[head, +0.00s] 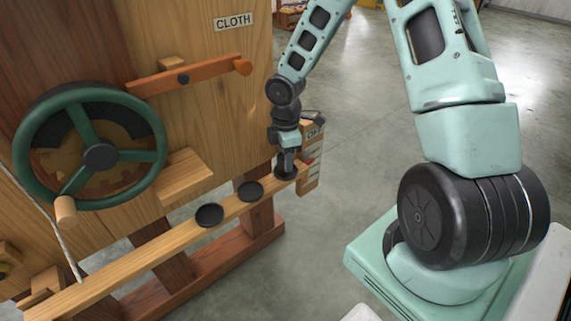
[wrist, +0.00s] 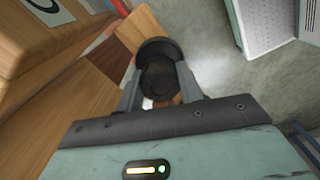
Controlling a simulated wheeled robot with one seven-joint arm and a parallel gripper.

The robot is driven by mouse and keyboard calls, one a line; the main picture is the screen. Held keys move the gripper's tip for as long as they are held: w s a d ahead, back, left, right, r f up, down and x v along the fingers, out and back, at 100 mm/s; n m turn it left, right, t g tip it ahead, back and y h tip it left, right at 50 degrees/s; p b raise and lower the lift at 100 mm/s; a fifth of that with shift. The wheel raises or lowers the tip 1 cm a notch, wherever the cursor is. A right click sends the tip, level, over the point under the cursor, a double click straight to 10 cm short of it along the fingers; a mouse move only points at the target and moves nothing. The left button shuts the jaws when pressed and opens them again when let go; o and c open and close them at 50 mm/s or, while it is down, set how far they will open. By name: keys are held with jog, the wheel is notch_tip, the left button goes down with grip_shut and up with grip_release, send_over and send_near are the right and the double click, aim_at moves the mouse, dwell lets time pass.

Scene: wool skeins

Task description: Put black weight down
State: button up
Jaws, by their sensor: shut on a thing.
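My gripper (head: 287,164) is at the right end of the wooden beam (head: 140,258) in the head view. It is shut on a black weight (head: 286,173), a dark round piece with a wider disc. In the wrist view the black weight (wrist: 160,78) sits between the two fingers of my gripper (wrist: 160,88). The weight is at the beam's end; I cannot tell whether it touches the beam. Two dark round discs, one (head: 209,215) and another (head: 250,191), sit on the beam to the left, apart from my gripper.
A wooden cabinet (head: 225,110) labelled CLOTH carries a green handwheel (head: 100,154) and an orange lever (head: 190,75). A small board with writing (head: 309,170) hangs by the beam's right end.

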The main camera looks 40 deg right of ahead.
jog(key=shift+f, duration=0.7)
jog(key=shift+f, duration=0.1)
jog(key=shift+f+b, duration=0.35)
jog(key=shift+f, duration=0.2)
jog(key=o, duration=1.3)
jog(key=shift+c, duration=0.2)
notch_tip(320, 180, up, 13)
jog(key=p, duration=0.4)
jog(key=shift+r, duration=0.15)
